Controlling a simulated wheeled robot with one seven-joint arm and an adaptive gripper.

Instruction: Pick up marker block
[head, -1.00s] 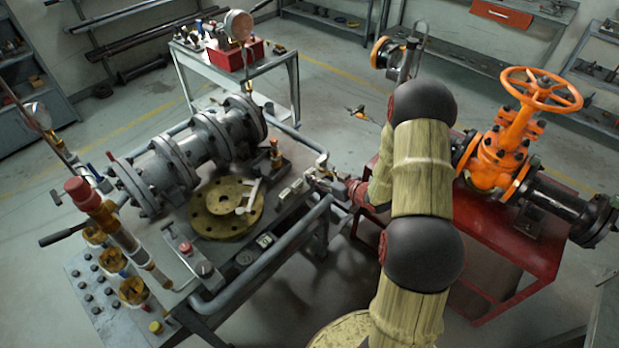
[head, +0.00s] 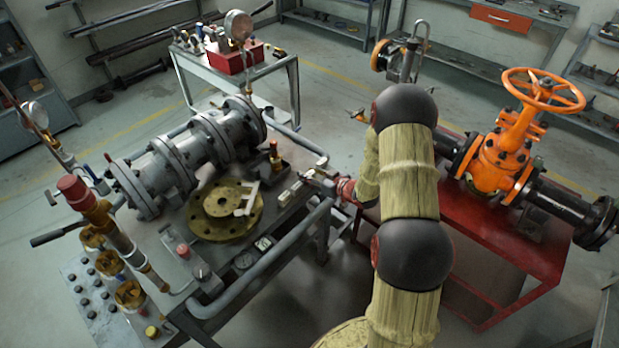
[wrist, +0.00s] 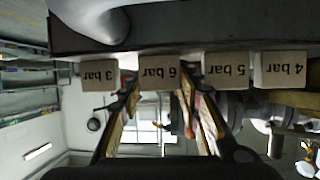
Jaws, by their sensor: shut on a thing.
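In the wrist view several pale marker blocks stand in a row with upside-down labels: "3 bar" (wrist: 99,75), "6 bar" (wrist: 160,70), "5 bar" (wrist: 228,70) and "4 bar" (wrist: 282,70). My gripper (wrist: 158,87) has one finger on each side of the "6 bar" block and is shut on it. The block still sits in line with its neighbours; whether it is lifted I cannot tell. In the head view my gripper (head: 309,178) is at the right edge of the grey workbench (head: 290,222), where the blocks are too small to read.
A grey flanged pipe (head: 185,160) and a brass flange disc (head: 215,222) are on the bench left of my gripper. A grey rail (head: 275,255) runs along its front. An orange gate valve (head: 500,160) stands on a red table (head: 500,260) at right.

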